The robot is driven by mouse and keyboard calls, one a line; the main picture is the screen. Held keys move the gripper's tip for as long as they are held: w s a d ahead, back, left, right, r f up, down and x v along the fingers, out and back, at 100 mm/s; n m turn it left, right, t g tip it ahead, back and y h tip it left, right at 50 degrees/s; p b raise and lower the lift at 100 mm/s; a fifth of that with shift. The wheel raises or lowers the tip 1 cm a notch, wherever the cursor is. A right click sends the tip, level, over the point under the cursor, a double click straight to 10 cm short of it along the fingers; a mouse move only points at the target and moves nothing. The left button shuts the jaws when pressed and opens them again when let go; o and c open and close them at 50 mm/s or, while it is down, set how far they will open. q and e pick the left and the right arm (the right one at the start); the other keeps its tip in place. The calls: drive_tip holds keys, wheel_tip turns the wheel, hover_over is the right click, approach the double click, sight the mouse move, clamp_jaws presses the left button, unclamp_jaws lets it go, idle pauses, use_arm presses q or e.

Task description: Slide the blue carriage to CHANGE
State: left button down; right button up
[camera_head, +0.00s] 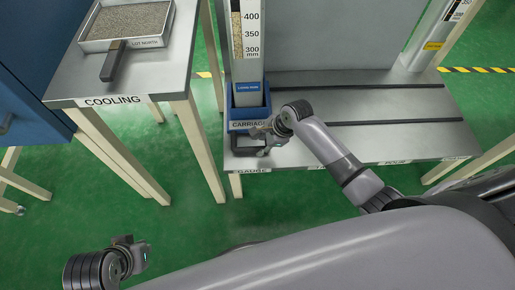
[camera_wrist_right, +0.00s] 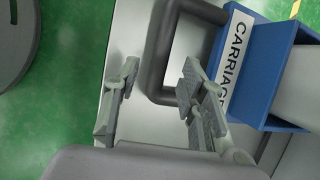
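The blue carriage (camera_head: 250,113), labelled CARRIAGE, stands at the left end of the grey bench and holds an upright column (camera_head: 246,50) with a millimetre scale. Its dark loop handle (camera_wrist_right: 156,60) faces the front. My right gripper (camera_head: 262,141) is at the carriage's front; in the right wrist view its two fingers (camera_wrist_right: 160,75) are apart, with the handle's bar appearing between them. Contact is not clear. My left gripper (camera_head: 130,243) is low at the left, over the floor, away from the carriage; its fingers are too small to judge. No label clearly reading CHANGE shows.
The bench (camera_head: 390,135) has two dark rails running right from the carriage; that stretch looks clear. A second column (camera_head: 437,35) stands at the bench's far right. The COOLING table (camera_head: 150,75) at left holds a tray of grains (camera_head: 97,45). Front-edge labels are partly hidden.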

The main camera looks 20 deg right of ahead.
sight(256, 148)
drive_tip(key=shift+b+x, duration=0.45)
drive_tip(key=shift+x, duration=1.15)
clamp_jaws()
